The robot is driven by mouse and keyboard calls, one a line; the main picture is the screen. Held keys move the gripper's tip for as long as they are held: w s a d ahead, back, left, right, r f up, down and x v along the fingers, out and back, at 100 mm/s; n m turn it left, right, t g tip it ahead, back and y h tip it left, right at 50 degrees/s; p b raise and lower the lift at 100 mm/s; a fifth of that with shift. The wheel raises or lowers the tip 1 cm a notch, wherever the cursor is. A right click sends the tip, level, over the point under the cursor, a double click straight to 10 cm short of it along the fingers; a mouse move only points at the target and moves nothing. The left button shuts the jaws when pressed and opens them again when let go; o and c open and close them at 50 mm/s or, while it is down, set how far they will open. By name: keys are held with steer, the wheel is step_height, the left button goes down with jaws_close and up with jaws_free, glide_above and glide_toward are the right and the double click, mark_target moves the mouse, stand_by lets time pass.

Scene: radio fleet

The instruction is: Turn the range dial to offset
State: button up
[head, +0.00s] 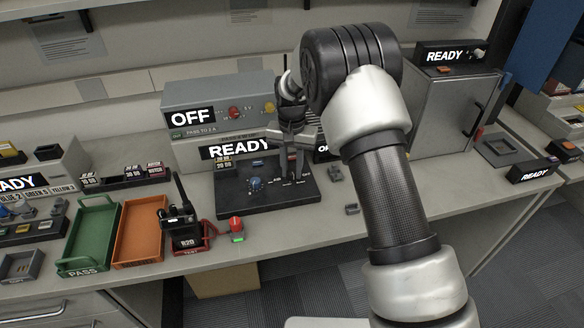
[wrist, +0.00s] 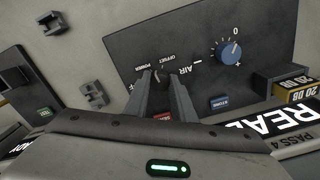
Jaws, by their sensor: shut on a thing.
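The black test panel (head: 231,199) lies on the bench below the grey units, and it also fills the upper part of the wrist view (wrist: 197,24). My gripper (wrist: 164,76) is at the panel, with both fingers shut around the small range dial, beside the printed words POWER, OFFSET and AIR. The fingers hide most of the dial, and I cannot tell which word it points to. A blue knob (wrist: 229,50) marked 0 and + stands apart from the fingers; it also shows in the head view (head: 256,184). In the head view my gripper (head: 291,151) reaches down to the panel's right part.
A blue button (wrist: 220,102) is near the fingers. A grey OFF unit (head: 222,95) stands behind the panel. Small grey brackets (head: 336,173) lie right.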

mark_target(292, 172)
steer(key=m+p, duration=0.1)
steer(key=m, duration=0.6)
steer(key=shift+w, duration=0.1)
stand_by(0.5)
steer(key=o, duration=1.1)
steer(key=shift+c, duration=0.2)
step_height(292, 172, up, 18)
steer(key=p, duration=0.1)
steer(key=shift+f, duration=0.25)
